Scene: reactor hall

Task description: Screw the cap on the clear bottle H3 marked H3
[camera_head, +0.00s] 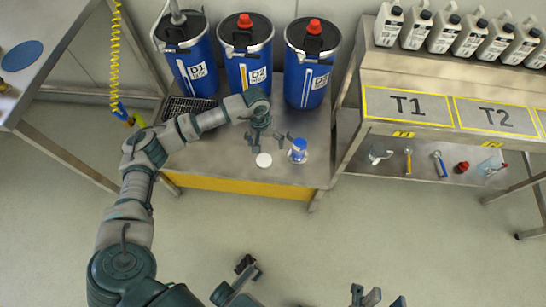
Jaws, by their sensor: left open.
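A small clear bottle with blue on its upper part (298,154) stands on the metal bench. Its marking is too small to read, and I cannot tell whether the blue is a cap seated on it. A flat white disc (264,160) lies on the bench to its left. My left gripper (266,142) is open above the bench, just behind the disc and left of the bottle; it appears empty. Dark gripper-like parts (376,298) show at the bottom edge, apparently my right gripper, cut off by the frame; its opening is unclear.
Blue drums D1 (197,72), D2 (250,75) and another (306,80) stand behind. A black grate (190,108) lies on the bench's left. The right table (445,85) holds several canisters, with tools and small items on its lower shelf (400,172). The bench front is clear.

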